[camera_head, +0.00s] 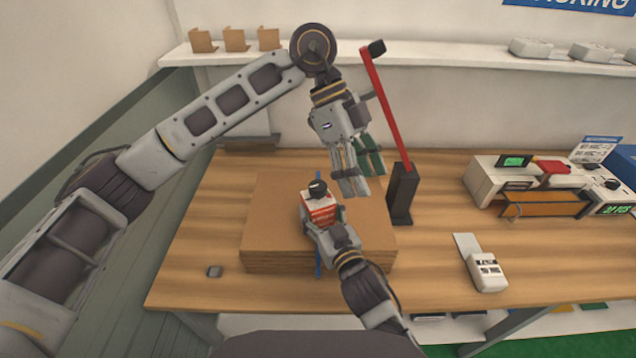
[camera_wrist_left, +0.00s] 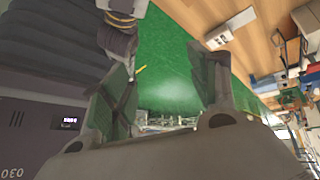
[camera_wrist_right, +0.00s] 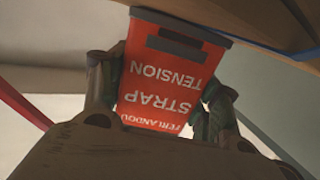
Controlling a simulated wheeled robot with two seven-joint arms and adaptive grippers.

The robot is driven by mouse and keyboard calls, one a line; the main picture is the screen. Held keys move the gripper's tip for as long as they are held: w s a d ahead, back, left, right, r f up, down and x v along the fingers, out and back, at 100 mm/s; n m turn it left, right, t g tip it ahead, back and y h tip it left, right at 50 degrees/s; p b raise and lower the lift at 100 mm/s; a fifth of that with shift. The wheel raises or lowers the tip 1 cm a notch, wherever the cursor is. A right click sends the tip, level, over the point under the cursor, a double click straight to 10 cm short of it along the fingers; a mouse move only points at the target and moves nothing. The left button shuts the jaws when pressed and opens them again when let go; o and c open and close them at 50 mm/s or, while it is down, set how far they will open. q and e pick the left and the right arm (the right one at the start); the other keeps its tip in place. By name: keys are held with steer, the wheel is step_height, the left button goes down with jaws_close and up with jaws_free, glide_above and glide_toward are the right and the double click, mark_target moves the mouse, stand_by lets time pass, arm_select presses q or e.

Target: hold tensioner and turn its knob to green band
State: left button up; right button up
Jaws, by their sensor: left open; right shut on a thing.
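The tensioner (camera_head: 318,210) is a small red and white box with a dark knob (camera_head: 318,187) on top. It stands over the blue strap on a stack of brown cardboard (camera_head: 270,215). My right gripper (camera_head: 325,222) is shut on the tensioner's body. The right wrist view shows its red label (camera_wrist_right: 160,85) between both fingers. My left gripper (camera_head: 361,180) is open, above and to the right of the knob, apart from it. In the left wrist view (camera_wrist_left: 165,85) nothing is between its fingers. I see no green band on the tensioner; its scale cannot be made out.
A dark stand with a red bar (camera_head: 385,100) rises right of the stack, close to my left gripper. A white label device (camera_head: 487,270) lies on the wooden table (camera_head: 430,240). Machines (camera_head: 500,185) stand at right.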

mark_target(318, 184)
arm_select(q)
steer(key=w+a+r+n+t+y, duration=0.1)
steer(key=w+a+r+t+y, duration=0.1)
steer(key=w+a+t+y, duration=0.2)
steer(key=w+a, duration=0.3)
steer(key=a, duration=0.1)
steer(key=shift+w+r+n+t+y, duration=0.25)
steer(key=shift+w+n+t+y, duration=0.05)
steer(key=shift+n+t+y, duration=0.1)
steer(key=shift+f, duration=0.15)
steer(key=shift+f, duration=5.9)
steer(key=c, duration=1)
